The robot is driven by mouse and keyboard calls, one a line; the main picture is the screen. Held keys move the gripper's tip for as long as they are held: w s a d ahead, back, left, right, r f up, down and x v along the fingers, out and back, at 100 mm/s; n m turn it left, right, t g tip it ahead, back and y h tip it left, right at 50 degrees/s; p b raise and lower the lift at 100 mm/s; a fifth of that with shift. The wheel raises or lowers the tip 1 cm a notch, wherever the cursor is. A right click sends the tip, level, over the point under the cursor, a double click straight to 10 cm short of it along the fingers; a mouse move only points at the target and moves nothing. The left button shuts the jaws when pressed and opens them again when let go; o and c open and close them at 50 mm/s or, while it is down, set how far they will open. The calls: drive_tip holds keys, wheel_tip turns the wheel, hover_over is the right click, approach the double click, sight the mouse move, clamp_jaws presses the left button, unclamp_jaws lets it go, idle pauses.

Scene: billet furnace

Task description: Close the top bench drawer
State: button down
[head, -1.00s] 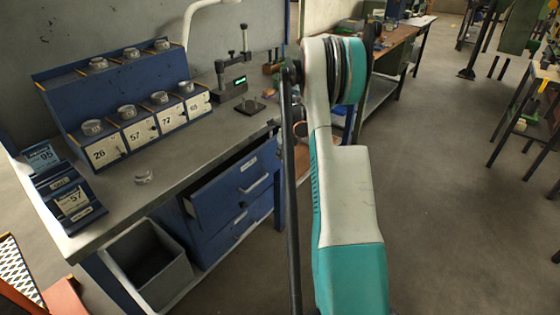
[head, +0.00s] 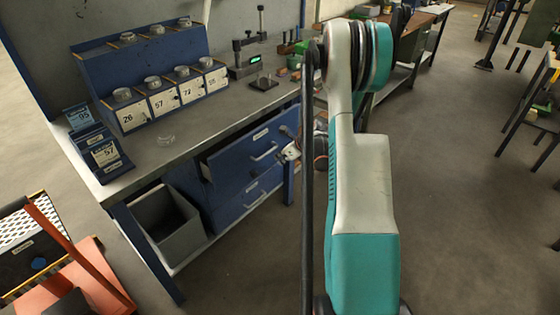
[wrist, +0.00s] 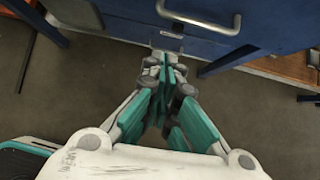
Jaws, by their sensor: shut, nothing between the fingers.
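The top bench drawer (head: 240,158) is blue with a metal bar handle (head: 264,152) and a small label. It stands partly pulled out under the bench top, with a dark gap showing at its left side. My gripper (head: 286,155) is just right of that handle in the head view, partly hidden by my arm. In the wrist view my gripper (wrist: 168,62) is shut and empty, its fingertips close to a blue drawer front with a bar handle (wrist: 200,22). I cannot tell whether they touch it.
A second blue drawer (head: 245,198) lies below, apparently shut. A grey bin (head: 165,225) stands left of the drawers. The bench top (head: 215,125) carries a blue rack (head: 140,65) and a gauge stand (head: 245,60). Open floor (head: 450,200) lies to the right.

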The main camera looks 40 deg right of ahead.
sight(249, 151)
drive_tip(key=w+r+b+x, duration=0.1)
drive_tip(key=b+x, duration=0.3)
drive_tip(key=x, duration=0.6)
drive_tip(key=shift+w+r, duration=0.2)
drive_tip(key=shift+w, duration=0.35)
drive_tip(key=shift+a, duration=0.15)
drive_tip(key=w, duration=1)
drive_tip(key=shift+w+a, duration=0.2)
drive_tip(key=shift+a, duration=0.15)
